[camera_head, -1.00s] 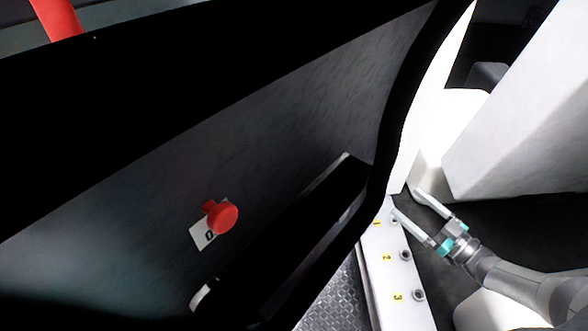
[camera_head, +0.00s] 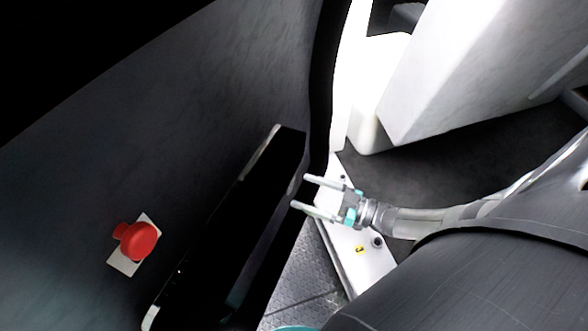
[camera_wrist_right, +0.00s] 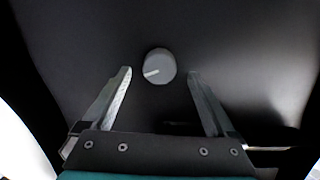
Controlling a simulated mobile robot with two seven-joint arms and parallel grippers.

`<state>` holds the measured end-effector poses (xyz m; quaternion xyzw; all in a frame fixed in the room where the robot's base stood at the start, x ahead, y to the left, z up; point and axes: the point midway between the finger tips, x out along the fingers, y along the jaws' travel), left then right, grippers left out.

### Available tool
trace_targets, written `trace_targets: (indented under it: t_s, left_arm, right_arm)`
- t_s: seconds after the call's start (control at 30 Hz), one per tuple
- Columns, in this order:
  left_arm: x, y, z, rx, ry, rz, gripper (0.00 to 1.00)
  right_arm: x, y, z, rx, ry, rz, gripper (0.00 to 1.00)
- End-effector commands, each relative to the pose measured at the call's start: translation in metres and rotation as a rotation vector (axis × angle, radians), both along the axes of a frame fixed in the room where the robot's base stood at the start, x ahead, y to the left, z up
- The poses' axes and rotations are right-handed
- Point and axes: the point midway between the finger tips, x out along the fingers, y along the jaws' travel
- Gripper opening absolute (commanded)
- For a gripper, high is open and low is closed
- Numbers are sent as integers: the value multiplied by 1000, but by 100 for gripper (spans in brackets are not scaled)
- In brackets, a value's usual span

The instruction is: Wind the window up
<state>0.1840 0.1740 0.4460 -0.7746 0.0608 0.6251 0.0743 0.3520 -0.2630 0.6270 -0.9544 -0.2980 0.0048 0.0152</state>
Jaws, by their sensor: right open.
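My right gripper (camera_head: 299,191) is open and empty at the edge of the dark door panel (camera_head: 215,110), beside the black armrest (camera_head: 215,240). In the right wrist view its two fingers (camera_wrist_right: 159,78) stand apart, pointing at a round grey knob (camera_wrist_right: 160,66) with a white line on its face. The knob lies ahead of the gap, between the fingertips in the picture; no contact shows. I cannot make this knob out in the head view. A red knob (camera_head: 138,241) on a pale plate sits on the door panel at lower left. No window glass can be made out. My left gripper is not in view.
A white sill strip (camera_head: 345,225) with a yellow number label and a round fitting (camera_head: 377,242) runs below the right gripper. Metal tread plate (camera_head: 303,275) lies beside it. A large white block (camera_head: 455,65) stands at upper right, with dark floor (camera_head: 440,165) before it.

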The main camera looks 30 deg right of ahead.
Motion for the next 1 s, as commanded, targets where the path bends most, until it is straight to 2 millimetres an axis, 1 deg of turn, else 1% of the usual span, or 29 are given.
trace_targets:
  t_s: [0.03,0.1,0.23,0.43,0.63,1.0]
  left_arm:
    - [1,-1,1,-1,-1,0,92]
    - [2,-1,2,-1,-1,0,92]
    - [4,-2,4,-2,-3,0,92]
    - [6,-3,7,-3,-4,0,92]
    - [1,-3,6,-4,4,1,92]
    - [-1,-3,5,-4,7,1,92]
  right_arm:
    - [8,7,0,3,-3,1,92]
    - [17,12,0,2,-2,1,92]
    - [28,19,0,1,-2,0,92]
    - [33,23,0,0,0,0,92]
    - [33,23,0,0,0,0,91]
    - [33,23,0,0,0,0,49]
